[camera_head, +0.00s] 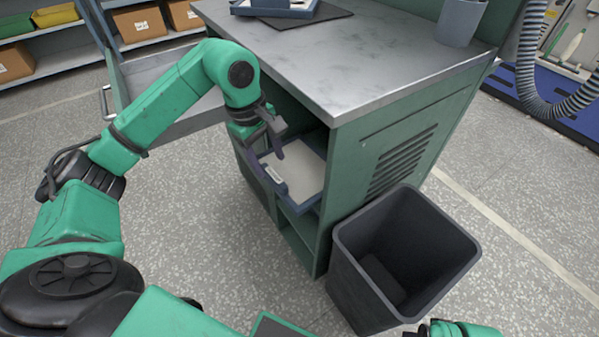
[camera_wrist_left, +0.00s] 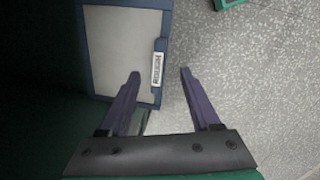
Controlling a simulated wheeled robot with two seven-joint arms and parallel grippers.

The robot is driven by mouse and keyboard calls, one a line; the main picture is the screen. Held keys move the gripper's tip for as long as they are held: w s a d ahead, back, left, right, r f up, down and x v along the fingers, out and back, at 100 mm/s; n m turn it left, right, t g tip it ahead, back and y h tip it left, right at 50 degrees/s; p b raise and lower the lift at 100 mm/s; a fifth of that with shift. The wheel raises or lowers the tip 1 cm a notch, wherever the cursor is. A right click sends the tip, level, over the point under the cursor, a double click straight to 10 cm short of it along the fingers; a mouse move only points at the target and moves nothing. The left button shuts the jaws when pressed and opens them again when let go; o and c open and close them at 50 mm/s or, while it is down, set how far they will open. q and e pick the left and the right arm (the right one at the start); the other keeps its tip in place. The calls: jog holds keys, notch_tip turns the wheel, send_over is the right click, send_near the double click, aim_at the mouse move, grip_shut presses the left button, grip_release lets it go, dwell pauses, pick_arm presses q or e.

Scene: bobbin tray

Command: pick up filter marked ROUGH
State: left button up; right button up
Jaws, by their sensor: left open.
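A flat filter with a blue frame and a pale grey face (camera_head: 300,172) lies in the open shelf of the green cabinet, its near edge sticking out. It also shows in the left wrist view (camera_wrist_left: 118,40). A white label (camera_wrist_left: 157,69) with dark print sits on its frame; I cannot read the word. My left gripper (camera_head: 272,152) is open and empty at the outer edge of this filter. In the left wrist view its fingers (camera_wrist_left: 160,74) point at the labelled edge, one finger over the filter and one over the floor. My right gripper is out of view.
A second blue-framed panel (camera_head: 272,10) lies on a dark mat on the metal worktop (camera_head: 345,75), partly cut off. A dark bin (camera_head: 345,290) stands beside the cabinet (camera_head: 355,150). Floor is clear in front.

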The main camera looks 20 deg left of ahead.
aim_at(276, 179)
pick_arm(q)
jog(key=f, duration=0.2)
jog(key=f+b, duration=0.1)
jog(key=f, duration=0.2)
jog(key=w+f, duration=0.1)
jog(key=f, duration=0.1)
jog(key=shift+d+f, duration=0.2)
jog(key=shift+d, duration=0.2)
jog(key=shift+r, duration=0.1)
grip_shut()
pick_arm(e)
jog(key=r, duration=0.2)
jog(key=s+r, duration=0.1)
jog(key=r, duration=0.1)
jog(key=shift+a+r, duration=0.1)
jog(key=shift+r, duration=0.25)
